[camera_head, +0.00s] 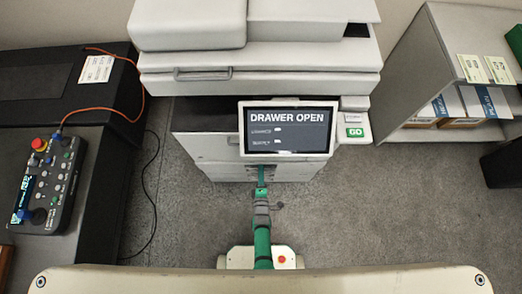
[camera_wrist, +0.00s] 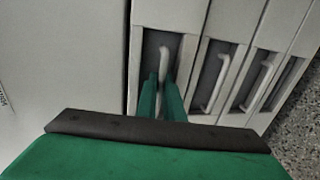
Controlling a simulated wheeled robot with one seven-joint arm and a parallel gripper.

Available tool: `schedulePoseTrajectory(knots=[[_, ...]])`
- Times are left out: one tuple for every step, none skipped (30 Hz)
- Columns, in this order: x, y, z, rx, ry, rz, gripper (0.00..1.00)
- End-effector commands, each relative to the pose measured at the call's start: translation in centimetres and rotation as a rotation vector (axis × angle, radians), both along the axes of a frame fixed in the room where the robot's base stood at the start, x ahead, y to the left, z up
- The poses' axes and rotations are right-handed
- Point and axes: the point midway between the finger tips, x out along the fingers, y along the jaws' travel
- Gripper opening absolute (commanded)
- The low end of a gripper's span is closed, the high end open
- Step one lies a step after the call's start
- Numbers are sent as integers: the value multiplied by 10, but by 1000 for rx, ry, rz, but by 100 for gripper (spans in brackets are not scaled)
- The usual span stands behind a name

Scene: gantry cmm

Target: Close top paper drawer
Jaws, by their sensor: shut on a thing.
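The top paper drawer (camera_head: 215,148) is in the pale grey printer, below the display, and stands out from the body. Its front (camera_wrist: 143,30) also shows in the wrist view, with a white upright handle (camera_wrist: 163,52) in a dark recess. My gripper (camera_wrist: 162,88) has its two green fingers at this handle and is shut on it. In the head view my gripper (camera_head: 262,178) reaches the printer front just under the display, which hides part of the drawer. The fingers cover the lower part of the handle.
The display (camera_head: 290,130) reads "DRAWER OPEN", with a green GO button (camera_head: 355,132) beside it. More drawer handles (camera_wrist: 213,84) sit right of the held one in the wrist view. A control box (camera_head: 48,185) lies at left, shelves (camera_head: 440,70) at right. Floor (camera_head: 400,210) is clear.

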Motion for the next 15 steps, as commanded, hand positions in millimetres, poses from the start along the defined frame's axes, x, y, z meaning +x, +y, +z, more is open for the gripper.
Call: schedulePoseTrajectory(knots=[[7, 0, -1, 0, 2, -2, 0], [10, -1, -1, 0, 3, -2, 0], [13, 0, -1, 0, 3, -1, 0], [14, 0, -1, 0, 3, 0, 0], [15, 0, -1, -1, 4, 1, 0], [15, 1, -1, -1, 4, 2, 0], [15, 1, -1, -1, 4, 2, 0], [15, 1, -1, -1, 4, 2, 0], [15, 1, -1, -1, 4, 2, 0], [15, 1, -1, 0, 4, 3, 0], [16, 1, -1, 0, 4, 3, 0], [16, 1, 0, 0, 4, 3, 15], [16, 1, 0, 0, 3, 3, 15], [16, 1, 0, 0, 3, 3, 15], [16, 1, 0, 0, 2, 3, 15]])
